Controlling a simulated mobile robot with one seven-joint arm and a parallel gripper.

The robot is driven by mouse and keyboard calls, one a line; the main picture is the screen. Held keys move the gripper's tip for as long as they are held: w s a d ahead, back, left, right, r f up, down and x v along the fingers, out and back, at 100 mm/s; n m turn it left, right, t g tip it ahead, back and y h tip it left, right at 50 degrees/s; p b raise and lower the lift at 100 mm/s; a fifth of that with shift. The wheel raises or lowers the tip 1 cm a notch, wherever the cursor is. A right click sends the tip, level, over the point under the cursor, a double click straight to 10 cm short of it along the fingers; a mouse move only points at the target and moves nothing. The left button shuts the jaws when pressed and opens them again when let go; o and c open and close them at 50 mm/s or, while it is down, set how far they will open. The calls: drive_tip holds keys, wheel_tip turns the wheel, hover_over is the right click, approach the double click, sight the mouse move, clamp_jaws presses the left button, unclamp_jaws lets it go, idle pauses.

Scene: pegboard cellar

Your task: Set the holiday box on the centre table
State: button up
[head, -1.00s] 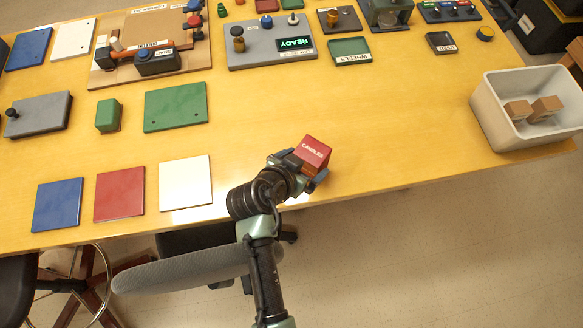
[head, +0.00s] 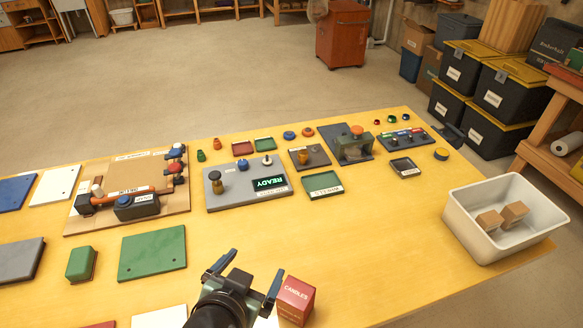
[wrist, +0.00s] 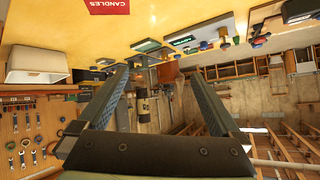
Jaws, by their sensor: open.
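A red box labelled CANDLES (head: 296,298) stands on the yellow table (head: 400,235) near its front edge. Its label also shows at the top of the wrist view (wrist: 108,6). My gripper (head: 257,263) is open and empty, just left of the red box and apart from it. Both fingers also show spread in the wrist view (wrist: 155,75). No label reading holiday can be made out. Black bins with yellow lids (head: 493,97) stand stacked at the back right, their labels too small to read.
A white tub (head: 466,232) with brown blocks stands at the table's right end. Boards, trays and a READY panel (head: 268,183) fill the back and left. The table between red box and tub is clear. A red cabinet (head: 342,35) stands on the open floor behind.

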drive_tip(key=w+d+r+n+t+y, duration=0.1)
drive_tip(key=w+r+t, duration=0.25)
drive_tip(key=r, duration=0.95)
drive_tip(key=w+d+r+n+t+y, duration=0.1)
drive_tip(key=w+r+t, duration=0.25)
drive_tip(key=r, duration=1.05)
drive_tip(key=s+d+r+n+t, duration=0.1)
drive_tip(key=s+r+t, duration=0.3)
drive_tip(key=r, duration=0.8)
drive_tip(key=s+d+r+n+t, duration=0.1)
drive_tip(key=s+d+r+t, duration=0.3)
drive_tip(key=s+r, duration=0.4)
wheel_tip(320, 180, up, 4)
drive_tip(key=shift+s+d+r+n+t, duration=0.15)
drive_tip(key=shift+s+r+n+t, duration=0.2)
drive_tip(key=shift+t, duration=0.45)
drive_tip(key=shift+w+f, duration=0.15)
drive_tip(key=shift+w, duration=0.05)
